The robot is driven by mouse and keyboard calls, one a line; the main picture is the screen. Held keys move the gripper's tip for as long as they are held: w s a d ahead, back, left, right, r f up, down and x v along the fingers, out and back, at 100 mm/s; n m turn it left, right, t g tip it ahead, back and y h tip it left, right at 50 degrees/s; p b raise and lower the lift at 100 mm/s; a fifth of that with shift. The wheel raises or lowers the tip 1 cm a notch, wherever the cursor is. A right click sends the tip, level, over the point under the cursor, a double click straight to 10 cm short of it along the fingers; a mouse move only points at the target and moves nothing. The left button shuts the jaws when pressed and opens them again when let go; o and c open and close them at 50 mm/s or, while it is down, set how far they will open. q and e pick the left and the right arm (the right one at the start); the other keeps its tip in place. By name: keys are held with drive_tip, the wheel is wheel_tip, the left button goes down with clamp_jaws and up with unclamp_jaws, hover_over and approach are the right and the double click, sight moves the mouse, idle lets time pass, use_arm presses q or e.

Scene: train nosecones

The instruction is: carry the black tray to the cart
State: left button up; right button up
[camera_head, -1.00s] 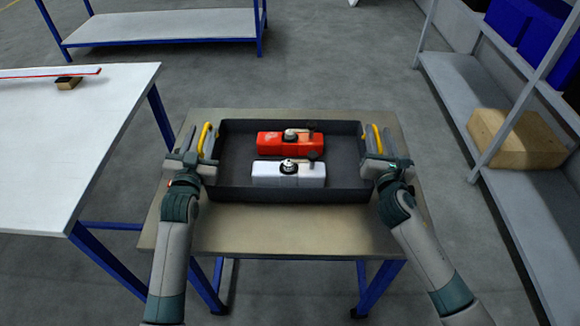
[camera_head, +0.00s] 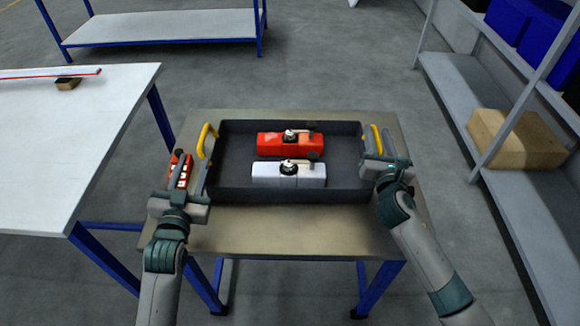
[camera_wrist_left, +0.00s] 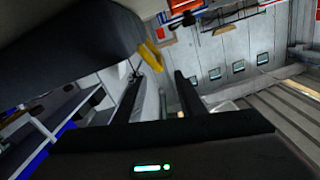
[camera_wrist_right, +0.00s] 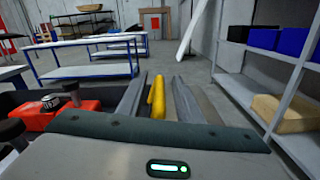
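The black tray (camera_head: 290,194) lies on the beige top of a blue-legged stand (camera_head: 290,240), apparently the cart. It holds a red block (camera_head: 270,143) and a white block (camera_head: 310,177), each with a dark and metal fitting on top. My left gripper (camera_head: 178,190) is open and empty, off the tray's left yellow handle (camera_head: 206,140). That handle also shows in the left wrist view (camera_wrist_left: 151,56). My right gripper (camera_head: 374,145) is at the right yellow handle (camera_wrist_right: 157,97). Its fingers lie either side of that handle, with a visible gap.
A small red and white item (camera_head: 180,169) is at the stand's left edge, beside my left gripper. A white table (camera_head: 70,150) stands left. A grey shelf (camera_head: 500,160) with a cardboard box (camera_head: 518,140) and blue bins (camera_head: 540,30) stands right.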

use_arm(q)
drive_tip(key=shift+s, duration=0.55)
use_arm(e)
drive_tip(key=s, duration=1.2)
drive_tip(key=shift+a, duration=0.15)
idle(0.4)
